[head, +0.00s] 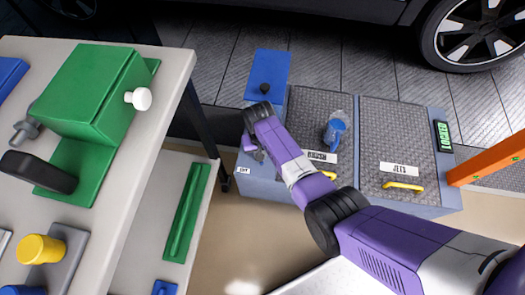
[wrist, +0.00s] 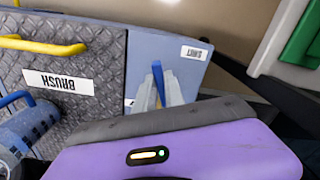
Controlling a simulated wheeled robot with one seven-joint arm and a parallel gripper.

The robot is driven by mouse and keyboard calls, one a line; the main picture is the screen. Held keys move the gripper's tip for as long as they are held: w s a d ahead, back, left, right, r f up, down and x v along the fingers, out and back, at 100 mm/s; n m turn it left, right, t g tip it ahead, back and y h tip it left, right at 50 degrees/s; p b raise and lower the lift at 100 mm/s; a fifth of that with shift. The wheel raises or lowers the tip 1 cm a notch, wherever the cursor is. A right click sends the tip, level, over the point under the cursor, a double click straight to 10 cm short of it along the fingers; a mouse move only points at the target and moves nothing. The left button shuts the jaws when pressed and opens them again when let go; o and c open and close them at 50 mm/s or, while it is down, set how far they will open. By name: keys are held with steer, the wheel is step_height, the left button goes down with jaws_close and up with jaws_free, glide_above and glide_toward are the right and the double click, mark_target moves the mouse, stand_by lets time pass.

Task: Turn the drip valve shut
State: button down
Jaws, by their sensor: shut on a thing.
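The blue lever (wrist: 157,72) of the drip valve stands between the two pale fingers of my gripper (wrist: 158,92) in the wrist view. My gripper is shut on it. The lever rises from a blue-grey panel (wrist: 165,50). A white label reading SHUT (wrist: 193,53) lies on that panel, to the right of the lever. A second label, left of the lever, is mostly hidden by a finger. In the head view my gripper (head: 250,146) is at the left end of the blue-grey cabinet (head: 270,190), and my wrist hides the lever there.
Textured lids marked BRUSH (head: 322,157) and JETS (head: 399,169) have yellow handles. A blue jug (head: 335,132) stands on the BRUSH lid. A green display (head: 443,135) reads LOCKED. An orange bar (head: 487,160) is at right. A bench (head: 165,80) with a green fixture (head: 95,90) is at left.

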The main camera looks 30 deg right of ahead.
steer(key=shift+w+a+m+p, duration=0.2)
steer(key=shift+a+m, duration=0.15)
steer(key=shift+m, duration=0.75)
steer(key=shift+w+a+m+p, duration=0.15)
steer(key=shift+a+m, duration=0.15)
steer(key=shift+m, duration=0.8)
steer(key=c, duration=1.4)
jaws_free()
steer(key=shift+c, duration=0.2)
steer(key=shift+r, duration=0.15)
step_height(320, 180, up, 8)
steer(key=p, duration=0.3)
steer(key=shift+f, duration=0.2)
